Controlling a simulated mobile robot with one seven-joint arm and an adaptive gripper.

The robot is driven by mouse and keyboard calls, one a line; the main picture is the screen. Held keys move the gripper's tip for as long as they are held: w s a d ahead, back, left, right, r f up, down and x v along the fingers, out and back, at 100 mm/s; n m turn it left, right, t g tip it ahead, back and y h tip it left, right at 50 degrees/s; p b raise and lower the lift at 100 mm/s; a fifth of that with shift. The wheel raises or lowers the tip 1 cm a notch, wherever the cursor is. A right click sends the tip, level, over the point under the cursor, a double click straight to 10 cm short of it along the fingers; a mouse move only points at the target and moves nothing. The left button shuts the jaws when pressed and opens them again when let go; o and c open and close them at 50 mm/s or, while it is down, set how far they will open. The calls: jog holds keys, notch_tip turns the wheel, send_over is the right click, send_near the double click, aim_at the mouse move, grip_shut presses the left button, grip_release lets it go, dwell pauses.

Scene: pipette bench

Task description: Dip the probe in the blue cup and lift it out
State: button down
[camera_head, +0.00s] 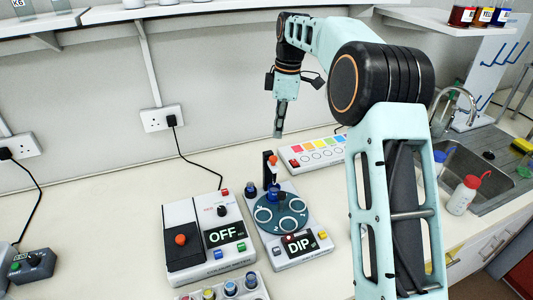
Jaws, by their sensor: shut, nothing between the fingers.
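The dipping device (284,253) stands on the bench with a display reading DIP. On its dark teal round plate (268,228) are several pale-rimmed round places. A small dark blue cup (274,194) is at the back of the plate. A probe with an orange top (273,161) stands by a black upright just above and behind that cup. I cannot tell whether its tip is inside the cup. My gripper (279,133) is shut and empty, pointing down above and behind the device, apart from the probe.
A grey unit reading OFF (214,252) stands left of the device. A panel with coloured squares (312,152) lies behind it, and a tray of coloured knobs (232,289) in front. The sink (480,165) and a red-capped bottle (463,194) are at right. The back-left bench is clear.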

aim_at(276, 158)
jog(key=shift+s+d+f, duration=0.1)
dwell(0.3)
jog(key=f+b, duration=0.7)
jog(key=shift+a, duration=0.35)
notch_tip(276, 158, down, 5)
jog(key=b, duration=0.2)
jog(key=shift+b, duration=0.4)
jog(key=d+p, duration=0.1)
jog(key=d+r, duration=0.1)
jog(key=d, duration=0.1)
jog(key=shift+p, duration=0.35)
